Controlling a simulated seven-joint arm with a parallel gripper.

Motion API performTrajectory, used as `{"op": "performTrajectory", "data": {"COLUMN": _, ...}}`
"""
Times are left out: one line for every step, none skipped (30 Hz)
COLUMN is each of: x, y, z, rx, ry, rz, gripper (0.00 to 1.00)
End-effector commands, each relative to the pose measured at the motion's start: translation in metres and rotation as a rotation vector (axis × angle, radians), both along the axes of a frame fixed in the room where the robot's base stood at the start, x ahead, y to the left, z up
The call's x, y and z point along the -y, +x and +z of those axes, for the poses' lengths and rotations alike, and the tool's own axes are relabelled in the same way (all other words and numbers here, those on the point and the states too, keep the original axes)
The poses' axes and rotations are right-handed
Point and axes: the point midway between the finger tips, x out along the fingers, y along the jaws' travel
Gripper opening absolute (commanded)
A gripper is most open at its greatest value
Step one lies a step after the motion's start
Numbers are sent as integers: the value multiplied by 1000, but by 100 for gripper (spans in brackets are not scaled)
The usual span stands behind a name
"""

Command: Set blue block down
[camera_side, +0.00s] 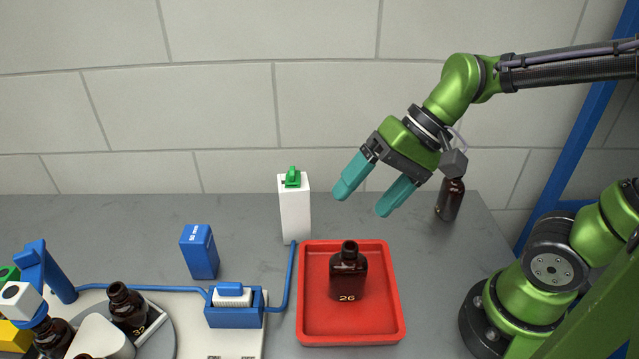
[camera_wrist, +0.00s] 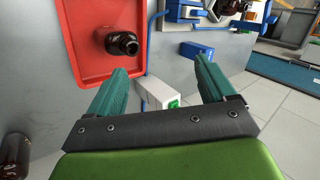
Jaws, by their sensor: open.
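The blue block (camera_side: 199,251) stands upright on the grey table, left of the white box and behind the blue device. It also shows in the wrist view (camera_wrist: 197,51), beyond my fingertips and apart from them. My gripper (camera_side: 364,195) is open and empty, with two teal fingers apart. It hangs in the air above and behind the red tray, well to the right of the blue block. In the wrist view my gripper (camera_wrist: 160,72) shows nothing held between its fingers.
A red tray (camera_side: 312,328) holds an amber bottle (camera_side: 348,272) marked 26. A white box with a green top (camera_side: 295,211) stands behind it. Another amber bottle (camera_side: 449,199) stands at the back right. At left are a blue device (camera_side: 235,309) and more bottles (camera_side: 127,308).

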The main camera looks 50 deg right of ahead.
Motion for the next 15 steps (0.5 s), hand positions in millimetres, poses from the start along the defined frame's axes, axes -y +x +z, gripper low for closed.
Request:
{"op": "performTrajectory", "data": {"x": 20, "y": -4, "z": 7, "rx": 87, "ry": -95, "rz": -2, "gripper": 83}}
{"op": "performTrajectory", "data": {"x": 31, "y": -6, "z": 9, "rx": 128, "ry": -146, "rz": -4, "gripper": 83}}
{"op": "performTrajectory", "data": {"x": 43, "y": -8, "z": 13, "rx": 178, "ry": -209, "rz": -7, "gripper": 83}}
{"op": "performTrajectory", "data": {"x": 51, "y": -9, "z": 15, "rx": 209, "ry": -251, "rz": -8, "gripper": 83}}
{"op": "performTrajectory", "data": {"x": 58, "y": -10, "z": 17, "rx": 237, "ry": -287, "rz": -11, "gripper": 83}}
{"op": "performTrajectory", "data": {"x": 66, "y": -11, "z": 20, "rx": 268, "ry": -327, "rz": -14, "gripper": 83}}
{"op": "performTrajectory", "data": {"x": 71, "y": -12, "z": 22, "rx": 286, "ry": -352, "rz": -14, "gripper": 83}}
{"op": "performTrajectory", "data": {"x": 75, "y": -13, "z": 23, "rx": 301, "ry": -371, "rz": -16, "gripper": 83}}
{"op": "performTrajectory", "data": {"x": 79, "y": -13, "z": 25, "rx": 315, "ry": -391, "rz": -17, "gripper": 83}}
{"op": "performTrajectory", "data": {"x": 80, "y": -13, "z": 25, "rx": 322, "ry": -400, "rz": -18, "gripper": 83}}
{"op": "performTrajectory", "data": {"x": 82, "y": -14, "z": 26, "rx": 325, "ry": -406, "rz": -19, "gripper": 83}}
{"op": "performTrajectory", "data": {"x": 82, "y": -14, "z": 26, "rx": 327, "ry": -411, "rz": -18, "gripper": 83}}
{"op": "performTrajectory", "data": {"x": 83, "y": -14, "z": 26, "rx": 327, "ry": -412, "rz": -19, "gripper": 83}}
{"op": "performTrajectory", "data": {"x": 83, "y": -14, "z": 26, "rx": 326, "ry": -412, "rz": -18, "gripper": 83}}
{"op": "performTrajectory", "data": {"x": 82, "y": -13, "z": 26, "rx": 326, "ry": -411, "rz": -18, "gripper": 83}}
